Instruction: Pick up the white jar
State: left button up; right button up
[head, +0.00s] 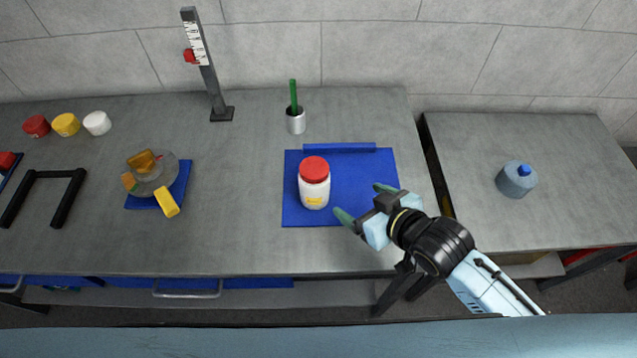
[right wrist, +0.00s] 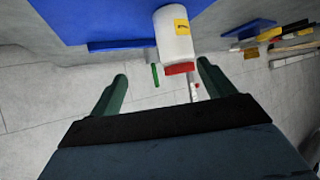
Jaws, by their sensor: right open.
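The white jar (head: 314,190) has a red lid and a yellow label. It stands upright on a blue mat (head: 365,185) on the grey bench. My right gripper (head: 362,202) is open and empty, to the right of the jar and apart from it, over the mat. In the right wrist view the jar (right wrist: 175,38) shows beyond the gap between the green fingertips (right wrist: 162,82), with nothing between the fingers. My left gripper is not in view.
A metal cup (head: 296,122) with a green stick stands behind the mat. A blue bar (head: 340,148) lies along the mat's back edge. A height gauge (head: 208,70) and a blue-based device (head: 155,185) stand to the left. A grey-blue canister (head: 516,180) is on the right bench.

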aim_at(316, 169)
jog(key=w+a, duration=0.3)
jog(key=w+a+f+n+y, duration=0.1)
jog(key=w+a, duration=0.3)
jog(key=w+a+f+y, duration=0.1)
jog(key=w+a, duration=0.2)
jog(key=shift+w+a+n+b, duration=0.3)
jog(key=shift+w, duration=0.1)
jog(key=shift+r+y, duration=0.15)
jog(key=shift+y, duration=0.15)
grip_shut()
dwell(0.3)
